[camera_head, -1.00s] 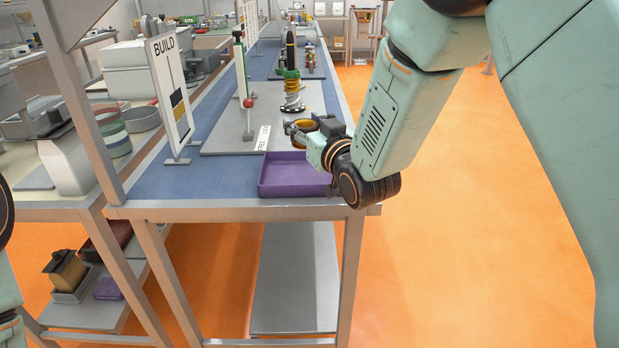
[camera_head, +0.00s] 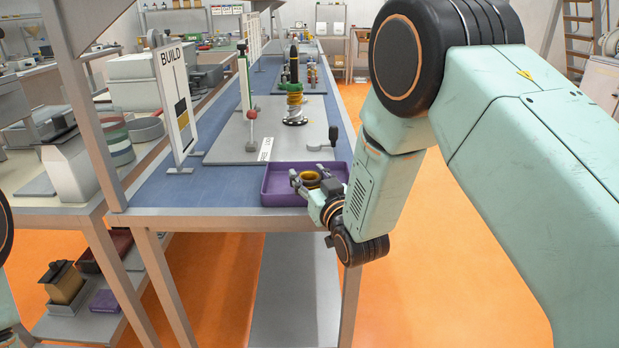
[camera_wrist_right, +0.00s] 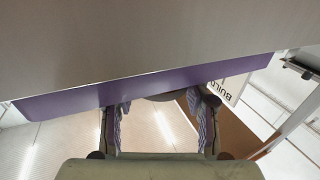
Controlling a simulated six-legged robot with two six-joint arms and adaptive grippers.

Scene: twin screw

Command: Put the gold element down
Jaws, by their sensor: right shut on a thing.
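The gold element (camera_head: 310,179), a ring-like piece, is between the fingers of my right gripper (camera_head: 308,176) in the head view. It shows over the purple tray (camera_head: 276,188) at the near end of the bench; I cannot tell whether it touches the tray floor. My right gripper is shut on it. In the right wrist view, the two fingers (camera_wrist_right: 160,122) reach toward a purple tray wall (camera_wrist_right: 70,100), with a dark edge of something between them. My left gripper is out of view.
A BUILD sign (camera_head: 177,98) stands left of the plate. The tray's left part is clear.

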